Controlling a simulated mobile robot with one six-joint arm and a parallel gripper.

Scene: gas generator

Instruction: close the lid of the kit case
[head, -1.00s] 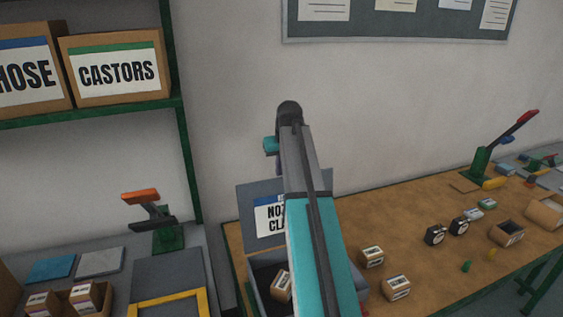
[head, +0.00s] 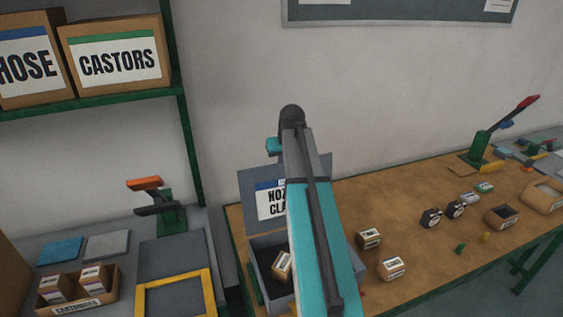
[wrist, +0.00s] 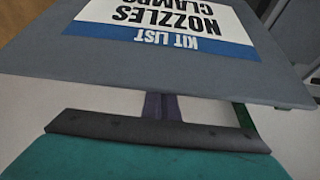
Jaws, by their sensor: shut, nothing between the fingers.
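The kit case (head: 262,250) stands at the left end of the brown bench in the head view. Its grey lid (head: 250,184) is open, standing up at the back, with a kit list label facing me. A small carton (head: 282,266) is inside the case. My arm crosses in front and hides the right part of lid and case. The lid (wrist: 170,76) fills the top of the wrist view, its label upside down. My gripper (wrist: 162,106) shows there as two dark fingers close together, shut and empty. The lid's edge hides their tips; I cannot tell whether they touch it.
Small cartons (head: 369,238), two gauges (head: 431,218) and an open box (head: 502,216) stand on the bench to the right. A green lever tool (head: 479,151) is farther back. The left bench holds a clamp tool (head: 165,214) and a carton tray (head: 78,300). Shelves stand upper left.

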